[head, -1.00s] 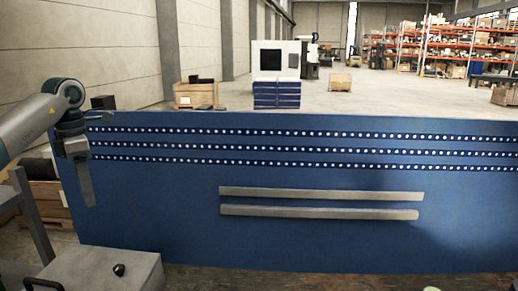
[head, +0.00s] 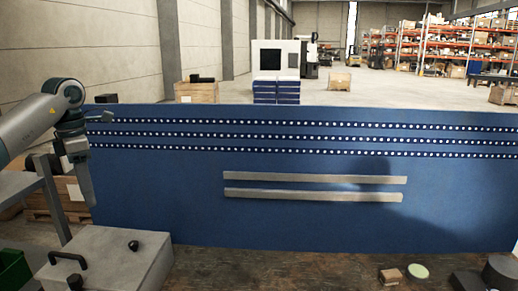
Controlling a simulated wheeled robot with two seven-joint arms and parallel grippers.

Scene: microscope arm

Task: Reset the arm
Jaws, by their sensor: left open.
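My left gripper (head: 82,152) hangs at the left in front of the blue panel, open and empty. One finger points down and a thin dark part juts to the right. No microscope arm can be made out for certain. A grey metal box (head: 125,258) with a black knob (head: 133,246) and a black handle (head: 68,259) stands at the lower left, below the gripper and apart from it. My right gripper is not in view.
A blue panel (head: 300,220) with rows of white holes and two grey rails (head: 315,178) stands across the back of the brown table (head: 250,268). A wooden block (head: 390,276), a pale green disc (head: 418,271) and a dark object (head: 502,275) lie at the lower right. The table's middle is clear.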

